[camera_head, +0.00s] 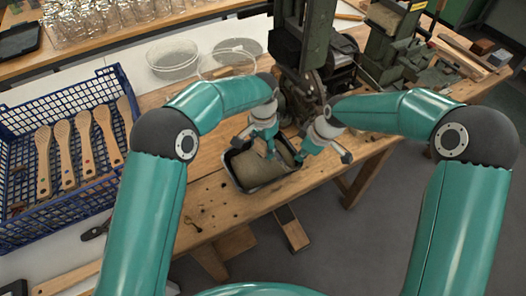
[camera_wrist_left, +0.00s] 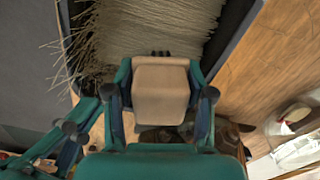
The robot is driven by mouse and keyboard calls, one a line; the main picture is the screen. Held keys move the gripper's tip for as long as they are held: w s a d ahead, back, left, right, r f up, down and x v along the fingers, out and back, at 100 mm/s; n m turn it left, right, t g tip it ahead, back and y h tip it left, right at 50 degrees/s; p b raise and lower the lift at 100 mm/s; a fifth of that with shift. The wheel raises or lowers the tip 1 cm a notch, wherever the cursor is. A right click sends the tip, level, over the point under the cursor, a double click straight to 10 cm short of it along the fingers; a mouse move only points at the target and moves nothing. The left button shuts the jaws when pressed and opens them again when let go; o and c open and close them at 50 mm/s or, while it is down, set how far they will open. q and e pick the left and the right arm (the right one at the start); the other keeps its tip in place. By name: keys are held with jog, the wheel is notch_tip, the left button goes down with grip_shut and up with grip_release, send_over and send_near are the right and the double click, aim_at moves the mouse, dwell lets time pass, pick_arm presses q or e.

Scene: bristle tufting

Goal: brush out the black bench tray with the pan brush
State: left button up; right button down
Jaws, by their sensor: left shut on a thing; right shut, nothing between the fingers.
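The black bench tray (camera_head: 236,180) lies on the wooden bench in the head view, with a pale tan mass of bristles (camera_head: 258,172) inside it. In the left wrist view its dark wall (camera_wrist_left: 236,32) runs beside long loose bristles (camera_wrist_left: 165,25), some sticking out to the left. My left gripper (camera_head: 269,150) is over the tray, shut on the pan brush (camera_wrist_left: 160,92). Only a blocky tan part of the brush shows clearly; its bristle end is hidden. My right gripper (camera_head: 302,156) is shut and empty at the tray's right side.
A blue crate (camera_head: 60,215) with several wooden-handled brushes (camera_head: 84,145) stands at the left. Clear round dishes (camera_head: 172,62) lie behind the tray. A dark green machine (camera_head: 305,35) rises close behind my grippers. The bench's front edge is just before the tray.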

pick_arm(q)
jog(key=shift+r, duration=1)
pick_arm(e)
jog(key=shift+r, duration=3.05)
jog(key=v, duration=1.2)
pick_arm(q)
jog(key=shift+s+f, duration=0.1)
pick_arm(e)
jog(key=shift+f, duration=0.1)
